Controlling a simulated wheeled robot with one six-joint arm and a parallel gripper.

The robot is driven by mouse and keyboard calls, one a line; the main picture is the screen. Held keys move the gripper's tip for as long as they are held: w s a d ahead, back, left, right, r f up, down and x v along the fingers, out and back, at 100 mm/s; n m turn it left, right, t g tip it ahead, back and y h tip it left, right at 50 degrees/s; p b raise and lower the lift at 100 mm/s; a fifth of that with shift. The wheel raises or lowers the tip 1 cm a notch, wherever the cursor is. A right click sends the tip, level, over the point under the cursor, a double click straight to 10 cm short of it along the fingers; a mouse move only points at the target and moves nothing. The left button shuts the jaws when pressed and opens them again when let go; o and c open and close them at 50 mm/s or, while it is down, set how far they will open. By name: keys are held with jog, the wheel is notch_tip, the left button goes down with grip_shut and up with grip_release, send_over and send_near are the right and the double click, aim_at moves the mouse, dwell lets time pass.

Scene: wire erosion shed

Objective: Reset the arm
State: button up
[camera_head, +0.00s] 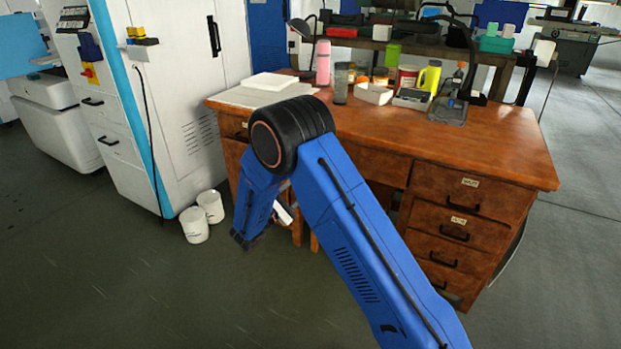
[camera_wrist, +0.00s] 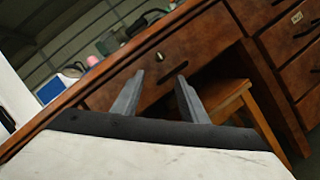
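My blue arm is bent in front of the wooden desk (camera_head: 470,140) in the head view, with its black elbow raised over the desk's front left edge. The forearm points down toward the floor. The gripper itself is hidden or too unclear to make out there. In the wrist view my gripper (camera_wrist: 160,76) shows two grey fingers spread apart with nothing between them. They point toward the desk's drawer front (camera_wrist: 165,62), and I cannot tell how far off it is.
A pink bottle (camera_head: 323,62), a grey tumbler (camera_head: 341,83), a yellow jug (camera_head: 430,76) and a white tray (camera_head: 373,95) stand on the desk. Two white buckets (camera_head: 194,225) stand by the cabinet (camera_head: 180,90). A wooden stool (camera_wrist: 228,98) is under the desk. The left foreground floor is clear.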

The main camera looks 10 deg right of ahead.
jog(key=shift+s+a+f, duration=0.1)
jog(key=shift+s+a, duration=0.1)
jog(key=shift+a, duration=0.05)
jog(key=s+d+r+m+g+y, duration=0.2)
jog(key=s+d+r+m+g, duration=0.35)
jog(key=s+d, duration=0.55)
jog(key=s+d+r+m+g+y, duration=0.2)
jog(key=s+d+r+m+g, duration=0.2)
jog(key=s+d+r+g, duration=0.55)
jog(key=s+d+f+m+t+y, duration=0.1)
jog(key=s+d+m+y, duration=0.15)
jog(key=s, duration=0.45)
jog(key=s+d+f+m+t+y, duration=0.1)
jog(key=s+d+y, duration=0.3)
jog(key=s, duration=0.3)
jog(key=s+a+m+t+y, duration=0.1)
jog(key=s+a+t+y, duration=0.1)
jog(key=s, duration=0.4)
jog(key=s+a+r+m+t+y, duration=0.1)
jog(key=s+a+m+t+y, duration=0.1)
jog(key=s+a+y, duration=0.2)
jog(key=shift+s+r+t, duration=0.25)
jog(key=shift+s+t, duration=0.15)
jog(key=shift+s, duration=0.65)
